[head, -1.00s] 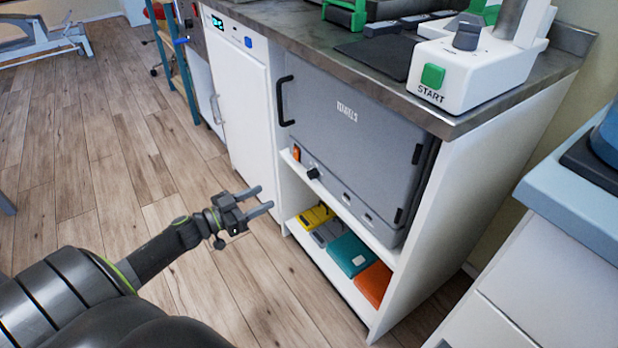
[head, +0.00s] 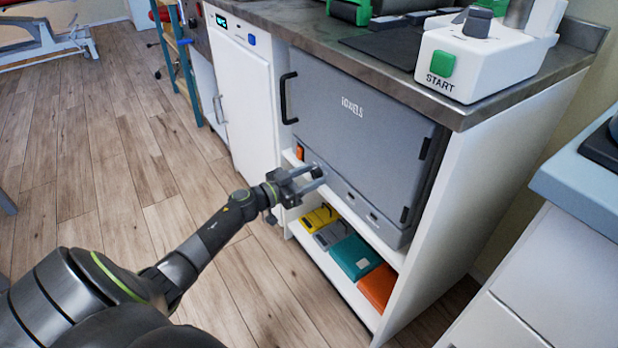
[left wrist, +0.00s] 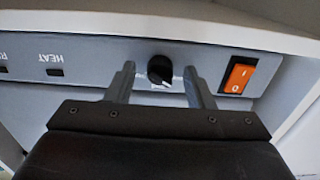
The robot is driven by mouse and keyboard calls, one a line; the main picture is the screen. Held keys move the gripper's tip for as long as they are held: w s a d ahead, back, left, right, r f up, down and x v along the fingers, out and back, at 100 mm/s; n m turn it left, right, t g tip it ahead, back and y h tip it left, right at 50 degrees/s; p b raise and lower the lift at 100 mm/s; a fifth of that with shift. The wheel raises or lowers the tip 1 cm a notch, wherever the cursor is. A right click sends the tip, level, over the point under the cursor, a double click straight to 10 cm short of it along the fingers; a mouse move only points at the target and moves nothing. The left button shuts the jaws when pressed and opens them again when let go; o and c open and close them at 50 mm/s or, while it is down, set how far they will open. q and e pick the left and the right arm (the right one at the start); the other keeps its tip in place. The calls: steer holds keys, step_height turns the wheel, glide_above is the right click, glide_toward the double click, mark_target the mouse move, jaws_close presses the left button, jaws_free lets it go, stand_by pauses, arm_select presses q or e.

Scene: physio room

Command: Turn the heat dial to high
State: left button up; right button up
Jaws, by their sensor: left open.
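The heat dial is a small black knob (left wrist: 160,70) on the grey strip below the door of the heater unit (head: 355,125). In the left wrist view it lies between the two fingertips of my left gripper (left wrist: 160,82), with a gap on both sides. In the head view my left gripper (head: 316,179) is open in front of the strip and covers part of the knob area. A label reading HEAT (left wrist: 59,58) shows upside down to the left of the knob in the wrist view. The dial's setting cannot be read. My right gripper is not in view.
An orange rocker switch (left wrist: 238,76) sits beside the knob; it also shows in the head view (head: 299,152). A white shelf (head: 345,283) below holds yellow, grey, teal and orange packs. A white machine with a green START button (head: 440,63) stands on the counter above.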

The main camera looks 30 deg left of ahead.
arm_select(q)
steer(key=shift+c, duration=0.3)
steer(key=c, duration=0.9)
